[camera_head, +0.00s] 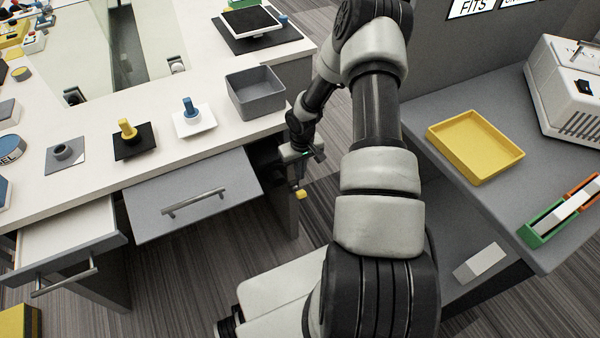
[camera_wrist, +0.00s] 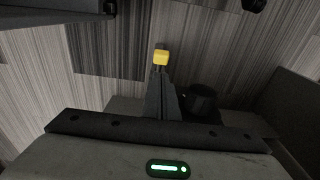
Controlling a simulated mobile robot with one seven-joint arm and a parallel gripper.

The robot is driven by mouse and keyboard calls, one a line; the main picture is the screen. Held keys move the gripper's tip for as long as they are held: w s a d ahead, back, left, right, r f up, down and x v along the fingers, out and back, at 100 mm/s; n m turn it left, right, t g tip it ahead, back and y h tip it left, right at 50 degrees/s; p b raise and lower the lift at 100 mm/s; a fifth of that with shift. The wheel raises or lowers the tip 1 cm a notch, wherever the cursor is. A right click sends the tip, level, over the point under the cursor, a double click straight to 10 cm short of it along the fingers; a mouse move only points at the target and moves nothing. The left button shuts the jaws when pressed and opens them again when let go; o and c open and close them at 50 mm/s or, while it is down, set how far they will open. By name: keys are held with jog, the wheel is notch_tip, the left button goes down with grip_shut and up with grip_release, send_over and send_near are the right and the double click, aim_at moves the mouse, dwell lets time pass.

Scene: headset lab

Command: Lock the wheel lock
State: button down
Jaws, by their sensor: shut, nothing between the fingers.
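My gripper (camera_head: 300,192) hangs beside the right end of the white workbench, low in front of the grey bench leg. In the wrist view its fingers (camera_wrist: 161,58) are together, with a yellow tip and nothing held. The tip points at the striped floor. I cannot make out a wheel lock for certain in either view. A small dark rounded part (camera_wrist: 255,4) shows at the top edge of the wrist view, cut off and too dark to name. My arm hides part of the space between the bench and the grey table.
The white workbench (camera_head: 100,190) carries a grey bin (camera_head: 256,92) and switch plates. A grey drawer (camera_head: 190,195) is at its front; the left drawer (camera_head: 65,238) stands open. A grey table (camera_head: 490,200) with a yellow tray (camera_head: 475,146) is at right. Floor between is partly free.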

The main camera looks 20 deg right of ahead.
aim_at(304, 195)
jog(key=f+b, duration=0.1)
jog(key=f, duration=0.6)
jog(key=shift+w, duration=0.2)
jog(key=shift+s+f+b, duration=0.25)
jog(key=shift+s+b, duration=0.15)
jog(key=shift+b, duration=0.1)
jog(key=shift+s+f+b, duration=0.2)
jog(key=shift+s+b, duration=0.05)
jog(key=shift+b, duration=0.05)
jog(key=shift+s+f+b, duration=0.95)
jog(key=shift+b, duration=0.05)
jog(key=shift+s+d+f+b, duration=0.1)
jog(key=shift+s+f+b, duration=0.2)
jog(key=shift+f+b, duration=0.45)
jog(key=shift+s+a+f+b, duration=0.1)
jog(key=shift+s+f+b, duration=0.2)
jog(key=shift+f+b, duration=0.45)
jog(key=shift+s+d+f+b, duration=0.1)
jog(key=shift+s+f+b, duration=0.2)
jog(key=shift+f+b, duration=0.45)
jog(key=shift+f, duration=0.25)
jog(key=shift+r, duration=0.1)
